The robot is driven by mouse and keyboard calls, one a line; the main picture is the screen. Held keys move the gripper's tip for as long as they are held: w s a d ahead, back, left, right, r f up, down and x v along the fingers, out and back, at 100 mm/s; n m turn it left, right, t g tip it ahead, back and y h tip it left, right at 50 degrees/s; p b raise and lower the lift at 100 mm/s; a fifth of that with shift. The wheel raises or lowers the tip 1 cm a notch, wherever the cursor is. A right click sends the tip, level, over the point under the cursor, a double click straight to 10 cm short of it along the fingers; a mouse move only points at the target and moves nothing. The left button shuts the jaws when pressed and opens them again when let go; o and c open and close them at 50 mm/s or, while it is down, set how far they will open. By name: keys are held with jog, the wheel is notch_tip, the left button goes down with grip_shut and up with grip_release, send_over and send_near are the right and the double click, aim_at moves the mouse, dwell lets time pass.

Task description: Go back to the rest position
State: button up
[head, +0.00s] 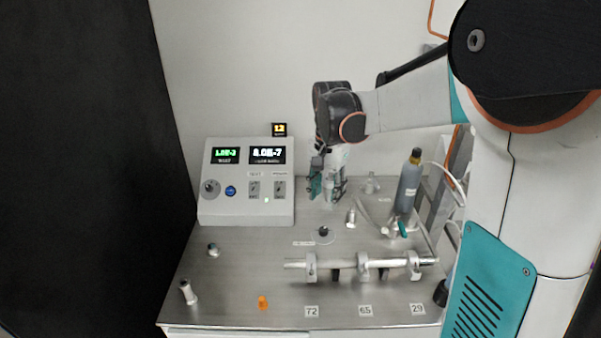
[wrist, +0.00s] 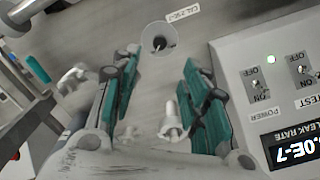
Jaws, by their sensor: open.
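My gripper (head: 327,188) hangs pointing down over the back of the steel bench, just right of the grey control box (head: 246,182). Its teal-padded fingers are apart. In the wrist view my gripper (wrist: 160,78) is open, and nothing is clamped between the fingers. A small white fitting (wrist: 172,122) shows between them, lower down on the bench; I cannot tell its exact distance from the pads. The round labelled port (wrist: 158,38) lies beyond the fingertips. The control box (wrist: 238,60) is close to the right finger in the wrist view.
A horizontal metal pipe (head: 345,263) with collars lies across the bench, with tags 72, 65 and 29 in front. A dark bottle (head: 408,183) stands at the back right. A white cylinder (head: 188,292) and an orange piece (head: 262,302) are at the front left. The bench's left middle is mostly clear.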

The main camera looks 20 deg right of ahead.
jog(key=s+a+r+n+t, duration=0.3)
jog(key=s+a+r+n, duration=0.3)
jog(key=s, duration=0.3)
jog(key=s+a+f+n+t, duration=0.2)
jog(key=s+a+n+t, duration=0.2)
jog(key=s, duration=0.6)
jog(key=shift+s+a+f+n, duration=0.15)
jog(key=shift+a+f+n, duration=0.05)
jog(key=shift+a+n, duration=0.5)
